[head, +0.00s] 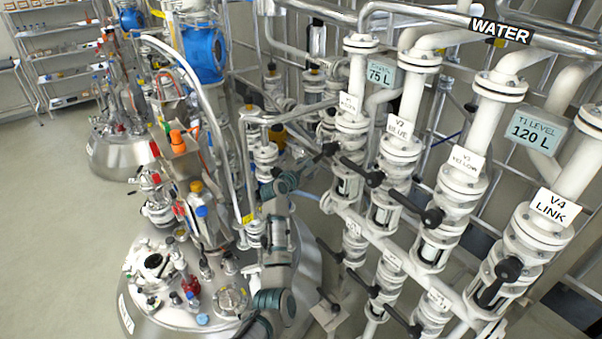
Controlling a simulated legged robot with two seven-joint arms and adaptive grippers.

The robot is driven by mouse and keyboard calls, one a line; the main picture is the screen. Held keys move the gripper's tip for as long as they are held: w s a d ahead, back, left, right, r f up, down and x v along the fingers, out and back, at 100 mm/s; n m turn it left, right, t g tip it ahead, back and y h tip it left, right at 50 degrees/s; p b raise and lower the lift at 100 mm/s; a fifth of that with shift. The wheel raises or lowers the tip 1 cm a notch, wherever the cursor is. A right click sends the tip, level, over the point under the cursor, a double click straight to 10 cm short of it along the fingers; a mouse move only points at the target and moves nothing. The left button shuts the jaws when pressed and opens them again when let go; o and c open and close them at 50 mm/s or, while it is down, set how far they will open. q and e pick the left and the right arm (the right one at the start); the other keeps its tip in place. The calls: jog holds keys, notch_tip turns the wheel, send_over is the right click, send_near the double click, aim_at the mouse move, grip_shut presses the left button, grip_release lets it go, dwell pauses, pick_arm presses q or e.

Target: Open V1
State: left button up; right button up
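V1 is the leftmost upright white valve line, with a small white label (349,104) whose text is hard to read. Its black handle (325,152) reaches out to the left, crosswise to the pipe. One arm of mine, which I take as the left, rises from the bottom edge left of the centre. Its gripper end (291,177) is at or very near the outer end of the V1 handle. The fingers are small and dark against the pipework, so I cannot tell if they touch or grip the handle. My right gripper is not in view.
To the right stand V2 (398,155), V3 (461,182) and V4 (538,232). The V2 and V3 handles lie crosswise; the V4 handle (496,284) points down along its pipe. More valves sit below. A steel reactor (155,322) crowded with fittings stands at left.

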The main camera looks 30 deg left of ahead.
pick_arm(q)
jog(key=shift+s+a+r, duration=0.1)
jog(key=shift+s+r, duration=0.05)
jog(key=shift+s, duration=1.2)
jog(key=shift+s+a+r, duration=0.1)
jog(key=shift+s, duration=1.25)
